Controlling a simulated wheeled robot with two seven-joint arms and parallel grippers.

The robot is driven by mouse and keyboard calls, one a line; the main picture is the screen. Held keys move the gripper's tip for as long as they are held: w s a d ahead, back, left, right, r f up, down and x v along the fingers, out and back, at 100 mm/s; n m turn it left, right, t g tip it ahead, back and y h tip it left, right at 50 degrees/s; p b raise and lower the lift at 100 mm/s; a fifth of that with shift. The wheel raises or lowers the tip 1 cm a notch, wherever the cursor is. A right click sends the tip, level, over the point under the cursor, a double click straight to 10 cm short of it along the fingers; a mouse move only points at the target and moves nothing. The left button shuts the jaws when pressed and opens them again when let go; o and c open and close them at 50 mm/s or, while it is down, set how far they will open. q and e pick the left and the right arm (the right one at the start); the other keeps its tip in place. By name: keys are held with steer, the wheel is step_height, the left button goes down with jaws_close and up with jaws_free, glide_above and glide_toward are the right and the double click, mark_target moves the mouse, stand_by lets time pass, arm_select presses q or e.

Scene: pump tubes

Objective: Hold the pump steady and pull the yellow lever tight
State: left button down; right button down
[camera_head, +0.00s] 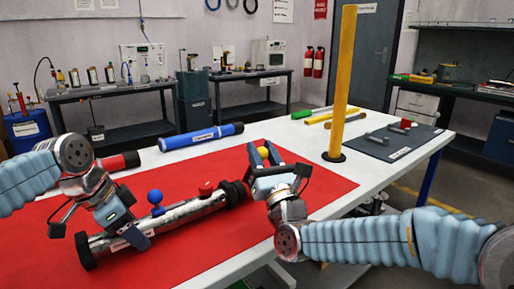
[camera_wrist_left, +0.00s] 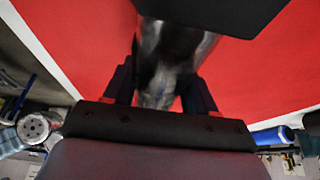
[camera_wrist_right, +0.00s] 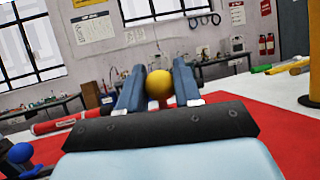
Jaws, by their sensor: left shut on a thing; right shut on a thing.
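The pump (camera_head: 185,213) is a silver metal tube with black ends, lying on the red mat (camera_head: 318,185) in the head view. A blue ball knob (camera_head: 155,197) and a red cap (camera_head: 206,187) stand on it. My left gripper (camera_head: 133,235) is shut around the tube near its left end; the tube also shows between the fingers in the left wrist view (camera_wrist_left: 158,75). My right gripper (camera_head: 268,165) is shut on the yellow knob of the lever (camera_head: 263,152), beyond the pump's right end. The knob shows between its fingers in the right wrist view (camera_wrist_right: 159,86).
A tall yellow tube (camera_head: 342,85) stands upright on the table right of the mat. A blue tube (camera_head: 200,137) and a red tube (camera_head: 118,163) lie behind the pump. A dark mat (camera_head: 385,146) with tools lies at the right.

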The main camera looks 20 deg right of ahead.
steer(key=shift+s+d+f, duration=0.1)
steer(key=shift+s+f, duration=0.05)
steer(key=shift+s, duration=0.1)
steer(key=c, duration=0.8)
jaws_free()
steer(key=shift+s, duration=0.1)
steer(key=v, duration=0.7)
steer(key=shift+f, duration=0.2)
steer(key=shift+s, duration=0.1)
arm_select(q)
steer(key=shift+c, duration=1.3)
jaws_free()
